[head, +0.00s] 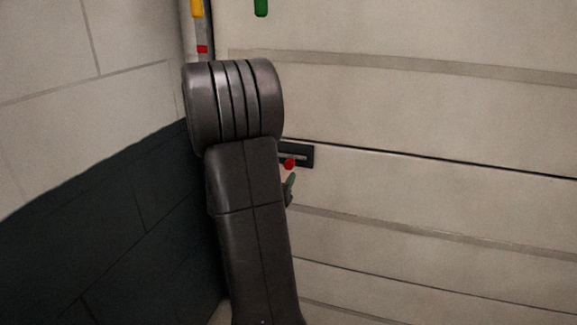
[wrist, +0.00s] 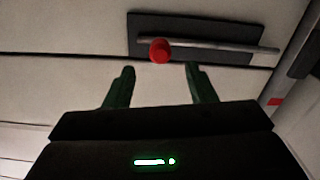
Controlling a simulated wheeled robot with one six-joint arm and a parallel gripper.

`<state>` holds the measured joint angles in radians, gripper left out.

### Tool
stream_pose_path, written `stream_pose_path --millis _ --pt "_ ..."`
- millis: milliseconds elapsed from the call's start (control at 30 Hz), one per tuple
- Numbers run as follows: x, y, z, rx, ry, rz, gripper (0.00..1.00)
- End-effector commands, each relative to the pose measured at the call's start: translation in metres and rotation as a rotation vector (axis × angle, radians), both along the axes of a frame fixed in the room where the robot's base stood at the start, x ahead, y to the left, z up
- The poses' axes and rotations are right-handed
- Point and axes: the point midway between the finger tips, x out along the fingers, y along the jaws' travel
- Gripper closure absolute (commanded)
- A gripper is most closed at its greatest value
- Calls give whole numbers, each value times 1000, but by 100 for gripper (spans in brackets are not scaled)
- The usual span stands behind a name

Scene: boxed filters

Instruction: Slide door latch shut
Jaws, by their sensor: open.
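The door latch is a dark plate (head: 306,153) with a pale bar and a red knob (head: 289,164) on the cream panelled door (head: 430,110). In the head view my dark arm hides the plate's left part. In the wrist view the plate (wrist: 185,28), the metal bar (wrist: 225,44) and the red knob (wrist: 160,50) show clearly. My gripper (wrist: 160,78) is open and empty, its two green fingers pointing toward the latch. The knob appears between the fingertips in the picture but beyond them, with no visible contact. In the head view only one fingertip shows beside my arm, below the knob.
A tiled wall (head: 110,60), pale above and dark below, meets the door side at the left. A grey post (head: 202,40) with yellow and red marks stands at the door's left edge. A green piece (head: 261,7) is higher up. The door face right of the latch is clear.

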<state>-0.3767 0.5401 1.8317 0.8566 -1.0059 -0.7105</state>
Motion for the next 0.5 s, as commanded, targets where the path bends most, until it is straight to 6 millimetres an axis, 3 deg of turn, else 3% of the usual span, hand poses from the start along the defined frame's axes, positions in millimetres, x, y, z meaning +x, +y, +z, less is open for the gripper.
stream_pose_path --millis 200,500 --pt "44 -15 1 0 1 -2 49" --pt "75 -24 0 0 1 1 49"
